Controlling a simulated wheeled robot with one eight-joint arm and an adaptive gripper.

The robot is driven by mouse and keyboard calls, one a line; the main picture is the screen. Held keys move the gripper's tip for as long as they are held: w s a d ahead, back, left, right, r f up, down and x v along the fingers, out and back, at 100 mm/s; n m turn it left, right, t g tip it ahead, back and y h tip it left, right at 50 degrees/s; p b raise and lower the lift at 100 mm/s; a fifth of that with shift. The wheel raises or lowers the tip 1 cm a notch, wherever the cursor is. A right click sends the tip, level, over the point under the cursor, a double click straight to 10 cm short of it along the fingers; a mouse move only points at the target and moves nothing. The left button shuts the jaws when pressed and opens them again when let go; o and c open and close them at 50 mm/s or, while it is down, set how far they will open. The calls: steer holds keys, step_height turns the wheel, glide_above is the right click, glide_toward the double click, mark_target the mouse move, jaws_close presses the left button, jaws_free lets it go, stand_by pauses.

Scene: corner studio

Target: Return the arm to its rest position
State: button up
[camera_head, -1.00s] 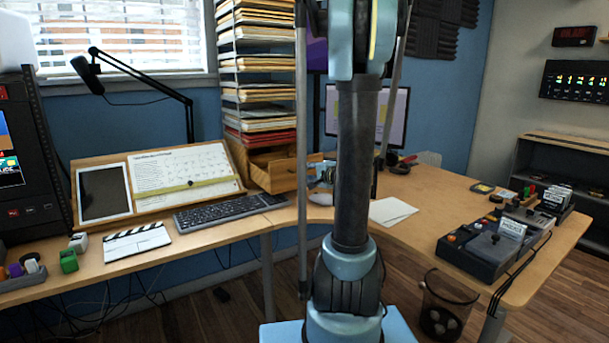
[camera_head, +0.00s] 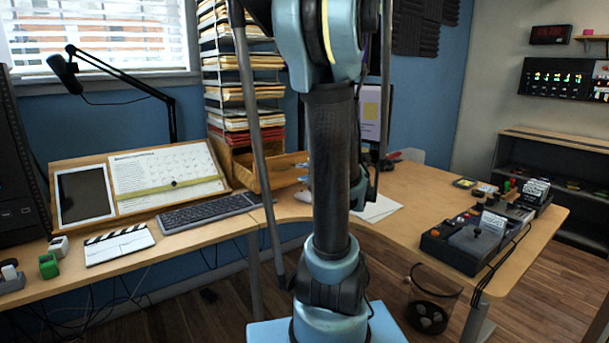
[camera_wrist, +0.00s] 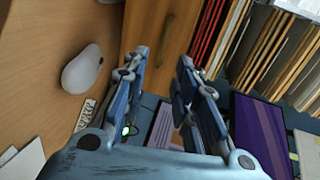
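My arm (camera_head: 328,165) stands upright in the middle of the head view, and its upper part runs out of the top of the picture. My gripper (camera_wrist: 163,62) shows in the wrist view with its two blue-and-black fingers apart and nothing between them. It points toward a wooden drawer unit (camera_wrist: 150,35) and the stacked folders (camera_wrist: 282,50). I cannot tell how far it is from them. The gripper is not clearly visible in the head view.
A folder rack (camera_head: 238,85) and a monitor (camera_head: 370,112) stand behind my arm. The wooden desk (camera_head: 425,200) curves around it, with a control box (camera_head: 475,240) at right. A white mouse (camera_wrist: 82,70) lies left of the gripper.

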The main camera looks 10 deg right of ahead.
steer(key=s+a+f+n+g, duration=0.7)
steer(key=s+a+f, duration=0.1)
steer(key=s+a, duration=0.25)
steer(key=s+d+f+n+g+h, duration=0.2)
steer(key=s+d+n+h, duration=0.1)
steer(key=s, duration=0.5)
steer(key=s+d+f+n+g+h, duration=0.2)
steer(key=s+f+n+g+h, duration=0.1)
steer(key=s, duration=0.5)
steer(key=shift+d+f+n, duration=0.3)
steer(key=shift+d+f, duration=0.05)
steer(key=shift+d, duration=0.05)
steer(key=shift+s, duration=0.1)
steer(key=shift+w+f, duration=0.2)
steer(key=shift+w, duration=0.2)
